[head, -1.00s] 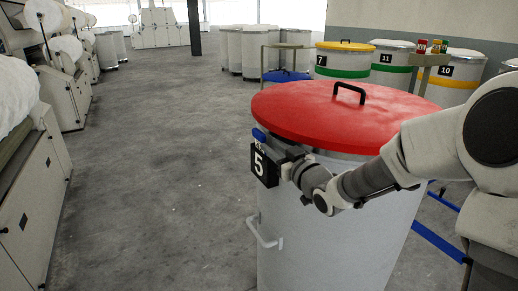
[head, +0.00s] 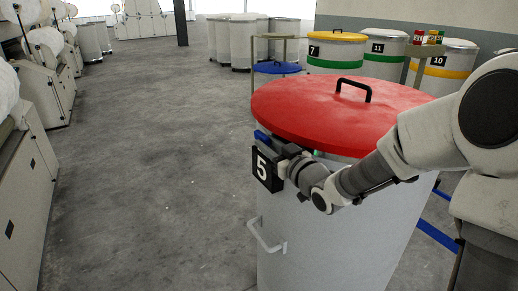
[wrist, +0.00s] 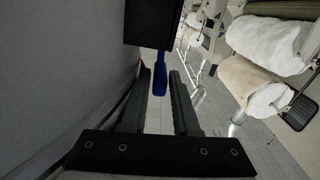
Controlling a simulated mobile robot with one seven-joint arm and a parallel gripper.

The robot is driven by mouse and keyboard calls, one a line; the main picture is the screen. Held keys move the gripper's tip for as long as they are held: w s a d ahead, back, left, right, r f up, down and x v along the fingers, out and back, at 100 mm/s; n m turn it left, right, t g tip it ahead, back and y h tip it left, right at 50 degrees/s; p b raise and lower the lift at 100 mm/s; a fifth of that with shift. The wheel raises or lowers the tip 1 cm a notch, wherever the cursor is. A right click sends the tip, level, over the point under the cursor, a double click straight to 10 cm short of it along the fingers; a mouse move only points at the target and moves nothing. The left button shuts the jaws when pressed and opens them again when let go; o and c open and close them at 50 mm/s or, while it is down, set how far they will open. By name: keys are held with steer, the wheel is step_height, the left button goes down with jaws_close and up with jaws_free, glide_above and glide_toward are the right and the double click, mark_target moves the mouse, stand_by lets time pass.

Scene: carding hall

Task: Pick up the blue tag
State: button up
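The blue tag (head: 262,137) shows at the left side of the can (head: 330,235), just under the red lid (head: 335,108) and above the black plate (head: 266,168) marked 5. My gripper (head: 287,163) is beside that plate in the head view, its fingers partly hidden. In the wrist view the blue tag (wrist: 160,84) hangs below a black block (wrist: 151,22), between the two fingers of my gripper (wrist: 160,74). The fingers are apart, with a gap visible on each side of the tag.
The can's grey wall fills the left of the wrist view. A wire handle (head: 265,238) sticks out low on the can. Machines (head: 30,190) line the left side. More lidded cans (head: 336,54) stand behind. The grey floor (head: 165,170) between is clear.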

steer(key=shift+w+a, duration=0.2)
steer(key=shift+w, duration=0.1)
jaws_close()
steer(key=shift+r, duration=0.1)
